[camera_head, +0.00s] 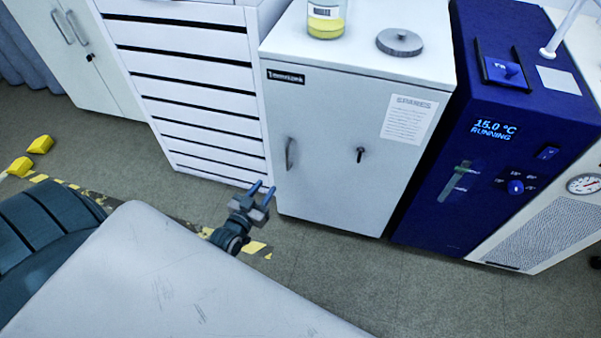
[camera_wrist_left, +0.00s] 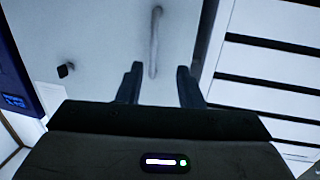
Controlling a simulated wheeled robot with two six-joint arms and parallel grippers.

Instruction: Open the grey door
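The grey door (camera_head: 330,160) is the front of a light grey cabinet and looks closed. Its vertical bar handle (camera_head: 290,154) is near the door's left edge, and a small black knob or key (camera_head: 360,154) is further right. My left gripper (camera_head: 262,191) is open and empty, just below and left of the handle. In the left wrist view the handle (camera_wrist_left: 155,42) shows ahead between the two fingers (camera_wrist_left: 158,85) of my left gripper, apart from both. The door (camera_wrist_left: 100,35) fills the left part there. My right gripper is not in view.
A white drawer stack (camera_head: 190,90) stands left of the cabinet, a blue unit (camera_head: 490,130) right of it. A jar with yellow contents (camera_head: 326,20) and a round grey lid (camera_head: 399,42) are on the cabinet top. Yellow-black tape (camera_head: 255,247) marks the floor.

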